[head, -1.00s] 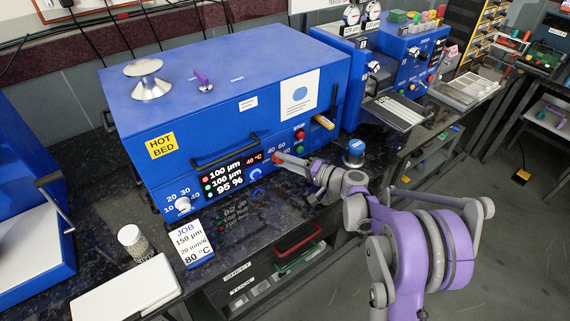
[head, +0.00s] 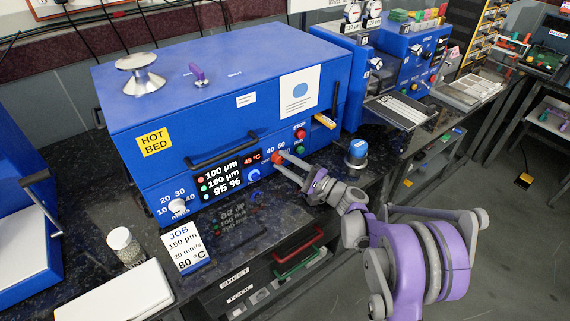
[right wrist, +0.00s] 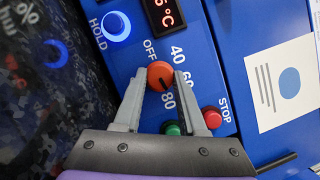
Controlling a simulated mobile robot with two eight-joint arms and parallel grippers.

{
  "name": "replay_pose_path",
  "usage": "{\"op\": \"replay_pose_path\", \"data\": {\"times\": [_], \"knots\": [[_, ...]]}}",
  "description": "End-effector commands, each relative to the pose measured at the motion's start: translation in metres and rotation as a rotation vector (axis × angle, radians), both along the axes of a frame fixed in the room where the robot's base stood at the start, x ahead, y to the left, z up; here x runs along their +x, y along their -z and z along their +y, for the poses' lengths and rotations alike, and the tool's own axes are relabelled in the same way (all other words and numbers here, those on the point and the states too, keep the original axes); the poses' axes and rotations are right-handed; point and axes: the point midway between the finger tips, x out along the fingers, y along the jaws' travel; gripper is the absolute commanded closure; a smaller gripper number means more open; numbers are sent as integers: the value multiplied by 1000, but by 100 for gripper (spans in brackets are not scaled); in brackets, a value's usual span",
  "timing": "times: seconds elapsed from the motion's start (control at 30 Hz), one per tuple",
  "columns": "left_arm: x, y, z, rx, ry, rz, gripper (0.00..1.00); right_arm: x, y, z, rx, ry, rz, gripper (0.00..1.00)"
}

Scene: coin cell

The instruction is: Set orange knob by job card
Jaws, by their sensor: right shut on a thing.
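The orange knob (head: 277,158) is on the front of the blue hot bed box (head: 225,95). The right wrist view shows the knob (right wrist: 160,74) up close, its dark mark pointing towards the 80 label. My right gripper (head: 284,164) is shut on the knob, with one finger on each side of it in the right wrist view (right wrist: 160,82). The job card (head: 184,246) reads 150 µm, 20 mm/s and 80 °C. The temperature display (head: 251,158) reads 45 °C. My left gripper is not in view.
A red STOP button (right wrist: 212,117) and a green button (right wrist: 172,128) sit close to my fingers. A blue-lit HOLD button (right wrist: 116,26) is at the upper left. A blue-topped round object (head: 356,153) stands on the dark bench right of my gripper.

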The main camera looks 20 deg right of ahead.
Motion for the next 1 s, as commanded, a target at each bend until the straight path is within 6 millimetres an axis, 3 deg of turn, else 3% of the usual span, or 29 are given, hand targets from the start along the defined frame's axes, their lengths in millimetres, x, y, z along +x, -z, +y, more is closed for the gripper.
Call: {"op": "replay_pose_path", "data": {"times": [0.53,0.57,0.7,1.0], "knots": [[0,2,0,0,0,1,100,0,0,0,23,0,9,100],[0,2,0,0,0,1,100,0,0,0,23,0,9,58],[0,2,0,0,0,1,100,0,0,0,23,0,9,33],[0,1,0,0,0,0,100,0,-1,0,23,0,9,30]]}}
